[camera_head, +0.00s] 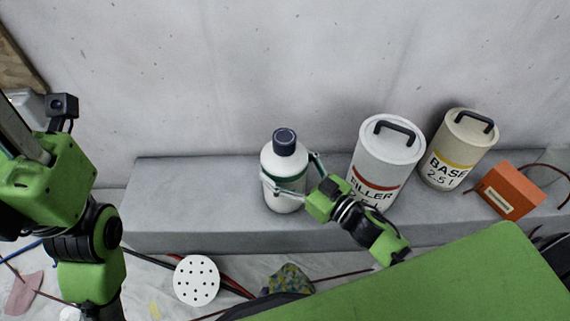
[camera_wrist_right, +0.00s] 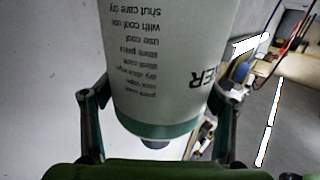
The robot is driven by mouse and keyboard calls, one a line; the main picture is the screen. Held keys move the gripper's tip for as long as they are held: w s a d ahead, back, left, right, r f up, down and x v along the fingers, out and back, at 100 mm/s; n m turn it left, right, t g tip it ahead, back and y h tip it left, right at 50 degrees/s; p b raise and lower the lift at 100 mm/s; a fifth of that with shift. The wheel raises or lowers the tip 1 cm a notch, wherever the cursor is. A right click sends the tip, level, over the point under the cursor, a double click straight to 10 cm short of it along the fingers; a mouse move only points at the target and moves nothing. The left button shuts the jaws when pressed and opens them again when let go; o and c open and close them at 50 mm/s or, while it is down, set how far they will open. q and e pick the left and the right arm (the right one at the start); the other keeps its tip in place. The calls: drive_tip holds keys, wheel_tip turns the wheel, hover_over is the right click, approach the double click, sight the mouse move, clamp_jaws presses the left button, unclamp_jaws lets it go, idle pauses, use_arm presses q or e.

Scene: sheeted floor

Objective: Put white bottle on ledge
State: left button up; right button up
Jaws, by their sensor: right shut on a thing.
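The white bottle (camera_head: 284,163) has a dark blue cap and a green band. It is upright over the left-middle part of the grey concrete ledge (camera_head: 190,198); I cannot tell whether its base touches the ledge. My right gripper (camera_head: 288,184) is shut on the bottle, with one finger on each side of its body. In the right wrist view the bottle (camera_wrist_right: 165,65) fills the middle between the fingers, with printed text upside down. My left arm shows at the left of the head view, but its fingers are not visible.
A white FILLER can (camera_head: 393,154) stands right of the bottle, behind my right wrist. A BASE can (camera_head: 458,150) and an orange box (camera_head: 511,190) are farther right. The ledge's left part is clear. A perforated white disc (camera_head: 196,281) and cables lie on the sheeted floor.

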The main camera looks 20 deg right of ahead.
drive_tip(key=o, duration=2)
drive_tip(key=shift+f, duration=0.1)
drive_tip(key=shift+c, duration=0.2)
